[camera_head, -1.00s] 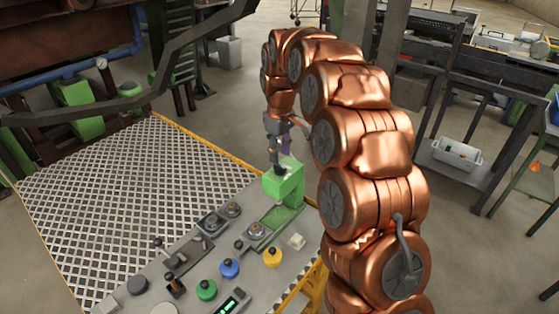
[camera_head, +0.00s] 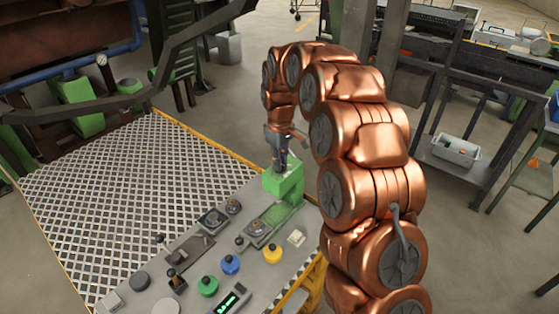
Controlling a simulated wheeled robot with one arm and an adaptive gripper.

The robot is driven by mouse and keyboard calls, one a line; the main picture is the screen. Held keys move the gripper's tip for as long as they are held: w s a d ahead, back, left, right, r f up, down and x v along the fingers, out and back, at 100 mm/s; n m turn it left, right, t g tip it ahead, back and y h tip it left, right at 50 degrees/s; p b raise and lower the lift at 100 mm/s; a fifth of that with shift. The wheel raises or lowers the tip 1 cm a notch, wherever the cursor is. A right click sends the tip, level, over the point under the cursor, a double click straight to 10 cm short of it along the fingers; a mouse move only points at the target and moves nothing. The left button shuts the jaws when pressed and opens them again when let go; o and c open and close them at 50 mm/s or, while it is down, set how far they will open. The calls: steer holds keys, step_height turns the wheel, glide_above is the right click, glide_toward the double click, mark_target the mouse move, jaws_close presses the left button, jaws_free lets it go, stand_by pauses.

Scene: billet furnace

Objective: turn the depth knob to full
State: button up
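My gripper (camera_head: 281,166) points down over the top of a green block-shaped housing (camera_head: 287,184) at the far right end of the control panel (camera_head: 190,276). Its fingertips are at the housing's top. They are small and dark, and I cannot tell whether they are open or shut or touch anything. A knob on that top, if there is one, is hidden by the gripper. Round dials (camera_head: 256,229) and another pair of dials (camera_head: 212,220) sit on the panel. No readable label shows which is the depth knob.
Green (camera_head: 207,286), blue (camera_head: 229,265) and yellow (camera_head: 272,254) buttons, a lever (camera_head: 174,280) and a lit green display (camera_head: 230,303) are on the panel. A checkered floor plate (camera_head: 120,195) lies left of it. A dark rack (camera_head: 470,150) stands at right.

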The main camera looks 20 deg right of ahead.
jaws_close()
steer(key=shift+n+b, duration=0.3)
steer(key=shift+b, duration=0.05)
steer(key=n+b, duration=0.2)
steer(key=n, duration=0.1)
steer(key=shift+a+f, duration=0.1)
steer(key=n+b, duration=0.2)
steer(key=n, duration=0.7)
steer(key=shift+n, duration=2.7)
steer(key=o, duration=0.5)
jaws_free()
